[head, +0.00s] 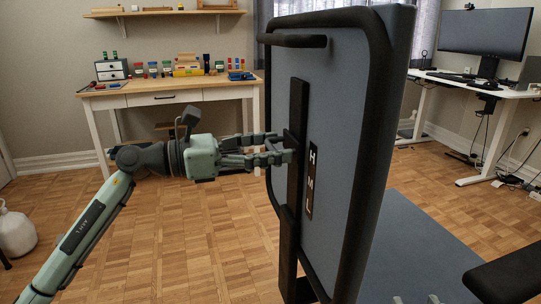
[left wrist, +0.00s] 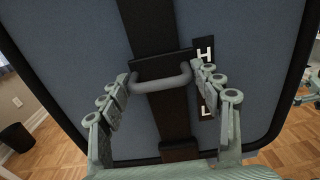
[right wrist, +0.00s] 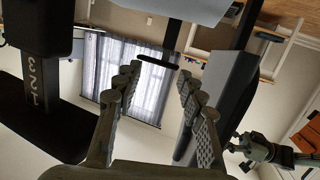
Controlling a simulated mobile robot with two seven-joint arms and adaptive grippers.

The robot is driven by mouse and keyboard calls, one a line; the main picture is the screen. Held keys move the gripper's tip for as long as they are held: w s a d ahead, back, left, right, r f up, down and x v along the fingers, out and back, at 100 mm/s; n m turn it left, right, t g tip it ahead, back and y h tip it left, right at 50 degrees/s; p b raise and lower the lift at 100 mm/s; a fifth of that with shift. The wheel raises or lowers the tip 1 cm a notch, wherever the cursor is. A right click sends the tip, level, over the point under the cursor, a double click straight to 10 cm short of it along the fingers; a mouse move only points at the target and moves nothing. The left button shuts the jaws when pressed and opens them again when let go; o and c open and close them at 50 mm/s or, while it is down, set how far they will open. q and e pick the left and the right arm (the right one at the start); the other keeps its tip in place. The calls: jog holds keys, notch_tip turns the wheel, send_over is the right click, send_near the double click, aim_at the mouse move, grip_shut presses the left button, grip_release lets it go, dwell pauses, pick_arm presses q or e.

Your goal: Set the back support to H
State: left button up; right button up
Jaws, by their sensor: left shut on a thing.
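The grey chair back (head: 350,120) has a black vertical rail (head: 297,105) with a label strip (head: 311,180) marked H, M and L from top to bottom. The black slider with its grey U-shaped handle (left wrist: 162,83) sits on the rail about level with H, its upper edge near that letter. My left gripper (head: 283,148) is shut on the handle, fingers at its two ends; it also shows in the left wrist view (left wrist: 160,80). The fingers hide M there. My right gripper (right wrist: 158,75) is open and empty; only its fingertips show at the head view's bottom edge.
The chair seat (head: 420,240) and a black armrest (head: 508,275) lie to the right. A wooden workbench (head: 180,92) with small items stands behind at left, a white desk (head: 480,88) with a monitor at right.

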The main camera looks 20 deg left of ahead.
pick_arm(q)
jog(key=shift+r, duration=0.35)
pick_arm(e)
jog(key=shift+s+d+f, duration=0.1)
jog(key=shift+d+f, duration=0.25)
jog(key=shift+f, duration=0.3)
pick_arm(q)
jog(key=o, duration=1.4)
jog(key=shift+d+r, duration=0.1)
jog(key=shift+d, duration=0.05)
jog(key=shift+f, duration=0.2)
jog(key=shift+s+a, duration=0.2)
jog(key=shift+a, duration=0.2)
jog(key=v, duration=1.1)
